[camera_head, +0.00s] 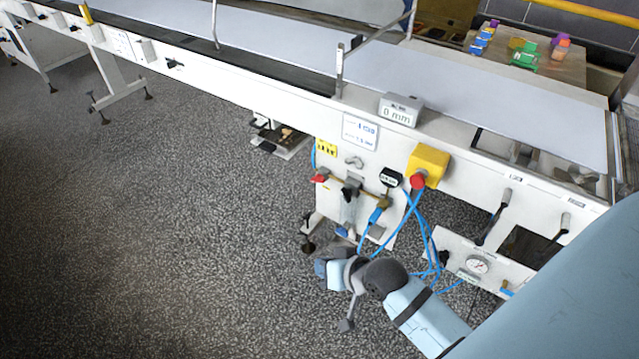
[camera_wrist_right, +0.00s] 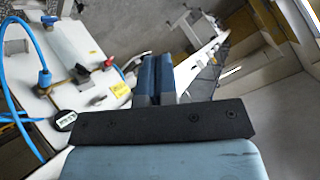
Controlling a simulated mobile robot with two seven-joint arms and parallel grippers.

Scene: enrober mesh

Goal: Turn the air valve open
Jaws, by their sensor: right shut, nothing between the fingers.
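What looks like the air valve, a small red handle (camera_head: 320,178) on a brass fitting, is on the white panel under the conveyor's side. The red handle also shows at the left in the right wrist view (camera_wrist_right: 108,62), beside a yellow label. My right gripper (camera_head: 329,268) is below the panel and in front of it, over the dark floor, apart from the handle. In the right wrist view its two blue fingers (camera_wrist_right: 157,80) are together with nothing between them. The handle lies to the left of the fingers there. My left gripper is not in view.
Blue air hoses (camera_head: 412,205) loop beside my right arm. A yellow box (camera_head: 428,162) with a red button, a pressure gauge (camera_head: 477,264) and a black-handled lever (camera_head: 493,222) are to the right. The long white conveyor (camera_head: 270,95) runs above. The floor at left is clear.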

